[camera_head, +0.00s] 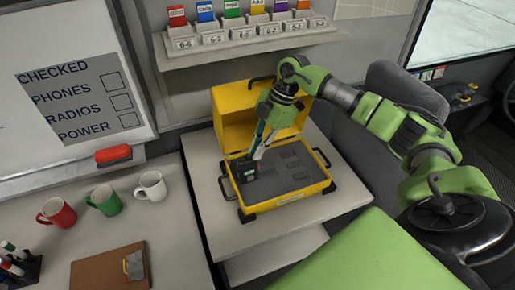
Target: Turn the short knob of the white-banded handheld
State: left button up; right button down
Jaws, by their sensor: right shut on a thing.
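A small dark handheld (246,169) stands at the left end of the grey foam in an open yellow case (295,202). A white band and the short knob are too small to make out, and my gripper partly covers the handheld's top. My right gripper (257,152) reaches down from above and is shut at the top of the handheld. I cannot tell exactly which part is between the fingers. My left gripper is not in view.
The case sits on a pale table (215,215) with its lid up at the back. Empty slots show in the foam. Red (57,212), green (105,200) and white (151,186) mugs and a clipboard (110,270) are at left. A shelf (245,45) of coloured tags hangs above.

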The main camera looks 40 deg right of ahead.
jog(key=c, duration=2.1)
grip_release()
jog(key=shift+c, duration=0.2)
jog(key=v, duration=1.2)
jog(key=shift+a, duration=0.1)
